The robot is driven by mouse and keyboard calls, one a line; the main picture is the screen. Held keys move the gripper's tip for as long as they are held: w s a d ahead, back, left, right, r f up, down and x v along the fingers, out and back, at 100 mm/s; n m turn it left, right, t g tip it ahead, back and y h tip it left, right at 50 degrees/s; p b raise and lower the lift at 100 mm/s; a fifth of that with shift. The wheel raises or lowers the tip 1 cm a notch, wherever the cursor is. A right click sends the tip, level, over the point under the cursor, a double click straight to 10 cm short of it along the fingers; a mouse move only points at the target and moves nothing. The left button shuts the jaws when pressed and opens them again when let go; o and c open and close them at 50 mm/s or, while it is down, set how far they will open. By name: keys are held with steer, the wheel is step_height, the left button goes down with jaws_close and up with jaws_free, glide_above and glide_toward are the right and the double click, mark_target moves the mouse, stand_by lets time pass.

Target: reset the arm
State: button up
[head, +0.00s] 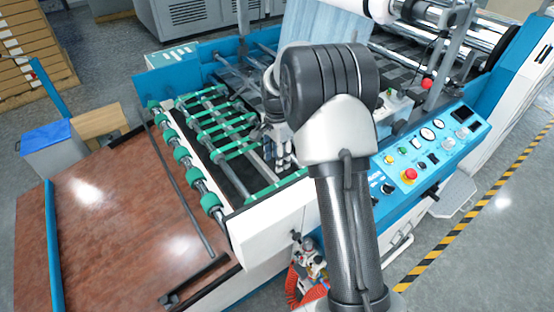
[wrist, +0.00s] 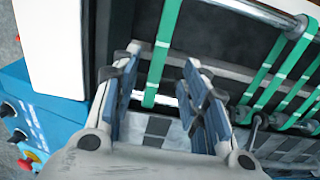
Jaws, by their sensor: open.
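My arm rises in front of the laminating machine (head: 262,230) in the head view and bends over its belt section. My gripper (head: 280,155) is partly hidden behind my own arm there, pointing down above the green belts (head: 222,125). In the wrist view my gripper (wrist: 162,68) has its two fingers spread apart with nothing between them. A green belt (wrist: 160,60) and dark machine parts show beneath the fingers. I cannot tell how high the fingertips are above them.
A blue control panel (head: 432,150) with a red stop button (head: 410,175) lies right of my arm; panel buttons also show in the wrist view (wrist: 18,135). Shiny rollers (head: 488,45) stand behind. A brown table (head: 110,235) is at left. Floor right of the striped tape (head: 465,215) is clear.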

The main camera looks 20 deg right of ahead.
steer(key=s+a+r+n+t, duration=0.1)
steer(key=s+a+r+n, duration=0.3)
steer(key=s+r, duration=0.4)
steer(key=s+a+r+n+t, duration=0.1)
steer(key=s+a+r+n, duration=0.3)
steer(key=s+r, duration=0.45)
steer(key=s+a+r+n+t, duration=0.1)
steer(key=s+n, duration=0.6)
steer(key=s, duration=0.9)
steer(key=shift+s+a+r+n+t, duration=0.2)
steer(key=shift+a+n+t, duration=0.2)
steer(key=shift+a+t, duration=0.65)
